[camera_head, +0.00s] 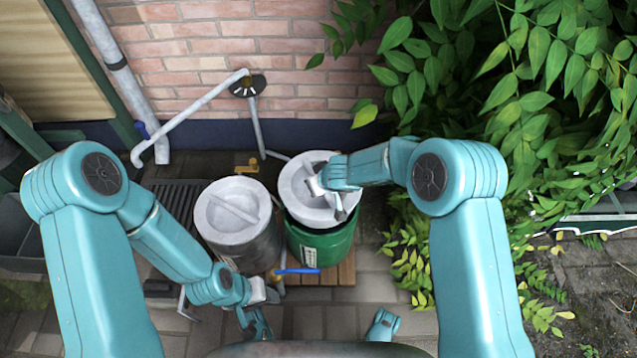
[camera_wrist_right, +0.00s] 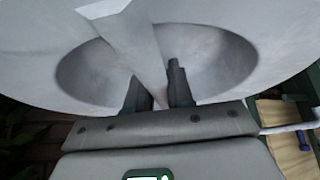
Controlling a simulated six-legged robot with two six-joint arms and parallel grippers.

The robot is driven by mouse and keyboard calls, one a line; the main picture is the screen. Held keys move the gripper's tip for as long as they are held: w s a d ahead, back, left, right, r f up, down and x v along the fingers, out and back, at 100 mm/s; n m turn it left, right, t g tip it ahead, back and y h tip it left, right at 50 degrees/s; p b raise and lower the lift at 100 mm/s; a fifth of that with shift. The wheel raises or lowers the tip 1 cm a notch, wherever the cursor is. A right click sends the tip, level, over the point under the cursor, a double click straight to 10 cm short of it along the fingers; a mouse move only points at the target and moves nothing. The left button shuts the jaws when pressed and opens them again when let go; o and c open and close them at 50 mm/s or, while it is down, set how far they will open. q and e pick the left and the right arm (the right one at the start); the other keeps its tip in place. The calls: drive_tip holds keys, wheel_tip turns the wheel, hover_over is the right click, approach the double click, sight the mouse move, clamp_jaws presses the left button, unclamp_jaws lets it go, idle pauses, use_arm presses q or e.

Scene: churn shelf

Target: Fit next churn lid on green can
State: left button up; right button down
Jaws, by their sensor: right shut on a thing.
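The green can (camera_head: 322,248) stands on wooden slats, right of the middle in the head view. A pale grey lid (camera_head: 297,190) with a dished top lies over its mouth, a little to the upper left. I cannot tell if the lid is seated or just above the rim. My right gripper (camera_head: 325,189) is shut on the lid's cross-bar handle. In the right wrist view the fingers (camera_wrist_right: 158,88) are on either side of the bar (camera_wrist_right: 138,50). My left gripper (camera_head: 268,295) is low in front of the grey can; its jaws are unclear.
A grey metal can (camera_head: 245,250) with its own pale lid (camera_head: 232,207) stands close to the left of the green can. A blue-handled item (camera_head: 297,271) is in front. A yellow tap (camera_head: 246,168), pipes and brick wall (camera_head: 290,60) are behind. Leafy branches (camera_head: 540,90) crowd the right.

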drive_tip(key=shift+r+b, duration=0.1)
drive_tip(key=shift+b, duration=0.2)
idle(0.6)
drive_tip(key=shift+f+b, duration=0.45)
drive_tip(key=shift+b, duration=0.2)
drive_tip(key=shift+f, duration=0.15)
idle(0.3)
drive_tip(key=shift+f+b, duration=0.65)
drive_tip(key=shift+b, duration=0.45)
drive_tip(key=shift+f, duration=0.2)
drive_tip(key=shift+f+b, duration=0.75)
